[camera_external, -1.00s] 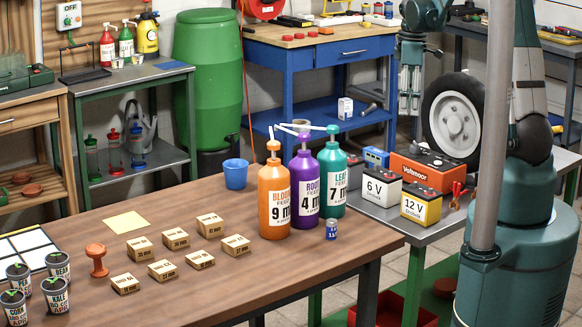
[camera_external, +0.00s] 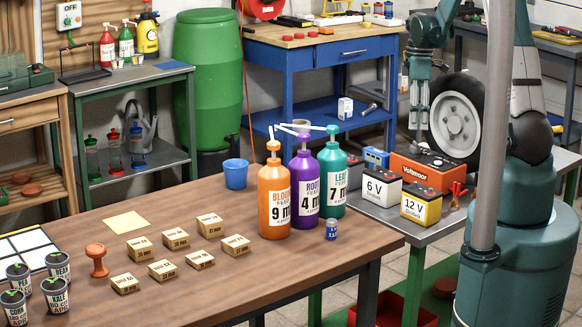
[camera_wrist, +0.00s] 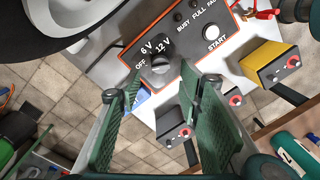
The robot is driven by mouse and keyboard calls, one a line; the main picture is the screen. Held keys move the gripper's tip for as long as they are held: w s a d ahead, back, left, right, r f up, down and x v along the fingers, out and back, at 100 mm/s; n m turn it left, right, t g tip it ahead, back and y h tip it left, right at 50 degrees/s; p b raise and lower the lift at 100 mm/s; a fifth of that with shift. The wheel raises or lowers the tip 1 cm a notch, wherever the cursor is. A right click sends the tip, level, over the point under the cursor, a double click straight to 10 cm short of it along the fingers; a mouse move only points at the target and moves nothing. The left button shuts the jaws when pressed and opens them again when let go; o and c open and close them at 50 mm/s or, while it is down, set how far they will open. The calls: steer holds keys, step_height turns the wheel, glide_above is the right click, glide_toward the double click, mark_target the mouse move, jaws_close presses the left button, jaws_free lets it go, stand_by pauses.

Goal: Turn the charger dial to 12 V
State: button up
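The orange and grey charger (camera_external: 425,170) stands at the back of the grey side table. In the wrist view, its dark panel (camera_wrist: 180,35) carries a round dark dial (camera_wrist: 160,65) with OFF, 6 V and 12 V marked around it. I cannot tell clearly which mark the dial points to. My gripper (camera_wrist: 168,95) is open, with its two green fingers apart and nothing between them. The dial shows beyond the fingertips, between the fingers. In the external view, my gripper (camera_external: 419,120) hangs above and behind the charger.
A 6 V battery (camera_external: 381,189) and a yellow 12 V battery (camera_external: 421,205) stand in front of the charger, with a blue box (camera_external: 376,157) to its left. Red clamps (camera_external: 458,190) lie at its right. A wheel (camera_external: 456,118) stands behind it. Three pump bottles (camera_external: 305,185) stand on the wooden table.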

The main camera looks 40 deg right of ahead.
mark_target(416, 143)
steer(key=shift+s+a+f+b, duration=0.1)
steer(key=shift+f+b, duration=0.1)
steer(key=shift+f, duration=1.75)
steer(key=shift+s+a+f+b, duration=0.1)
steer(key=shift+f+b, duration=0.1)
steer(key=shift+f, duration=1.7)
steer(key=shift+c, duration=0.5)
steer(key=c, duration=0.8)
